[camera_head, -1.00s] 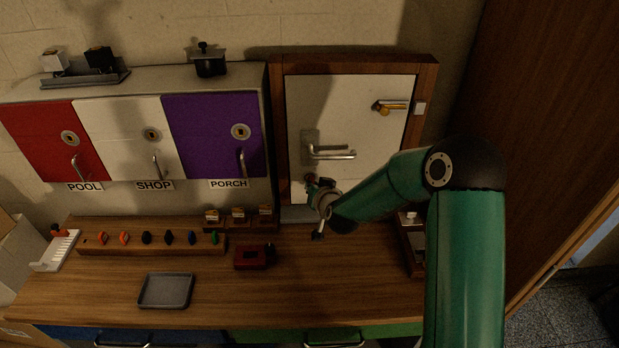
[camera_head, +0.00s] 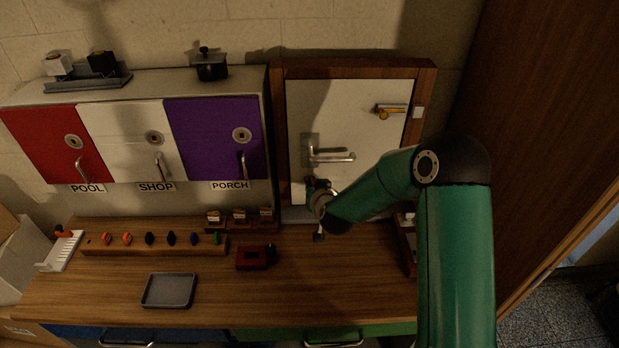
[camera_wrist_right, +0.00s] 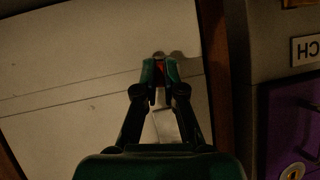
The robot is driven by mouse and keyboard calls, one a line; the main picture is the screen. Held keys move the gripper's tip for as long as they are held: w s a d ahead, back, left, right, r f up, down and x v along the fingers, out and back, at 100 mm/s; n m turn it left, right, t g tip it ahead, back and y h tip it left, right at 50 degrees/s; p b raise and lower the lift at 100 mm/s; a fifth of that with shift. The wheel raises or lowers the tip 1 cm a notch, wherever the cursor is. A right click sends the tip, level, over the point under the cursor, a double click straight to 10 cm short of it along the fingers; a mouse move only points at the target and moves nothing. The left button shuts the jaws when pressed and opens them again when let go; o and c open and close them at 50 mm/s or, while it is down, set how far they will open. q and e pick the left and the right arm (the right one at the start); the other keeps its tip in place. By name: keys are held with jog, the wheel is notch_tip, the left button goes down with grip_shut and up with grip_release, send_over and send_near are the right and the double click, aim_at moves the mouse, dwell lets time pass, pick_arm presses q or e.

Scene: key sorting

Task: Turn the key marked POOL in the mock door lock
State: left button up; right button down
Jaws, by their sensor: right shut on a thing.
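The mock door (camera_head: 385,145) is a white panel in a brown wooden frame, with a lever handle (camera_head: 330,155) at its left side. My right gripper (camera_head: 316,184) is just below the handle, close to the door's face. In the right wrist view the gripper (camera_wrist_right: 160,72) is shut on a small red-orange key head (camera_wrist_right: 160,67). A greyish metal piece shows just beyond the fingertips against the door. I cannot tell how far the key is in the lock, and its marking is not readable. My left gripper is out of view.
Red, white and purple cabinet doors labelled POOL, SHOP and PORCH (camera_head: 213,140) stand left of the mock door. A wooden key rack (camera_head: 155,248) with several keys, a dark red box (camera_head: 253,258) and a grey tray (camera_head: 170,290) are on the bench.

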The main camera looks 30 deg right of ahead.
jog(key=shift+n+g+h, duration=0.3)
jog(key=shift+n+h, duration=0.1)
jog(key=shift+n, duration=0.1)
jog(key=c, duration=1.2)
grip_release()
jog(key=shift+d, duration=0.1)
jog(key=shift+s+r, duration=0.1)
jog(key=v, duration=1.1)
jog(key=shift+s+a, duration=0.25)
jog(key=shift+s, duration=0.15)
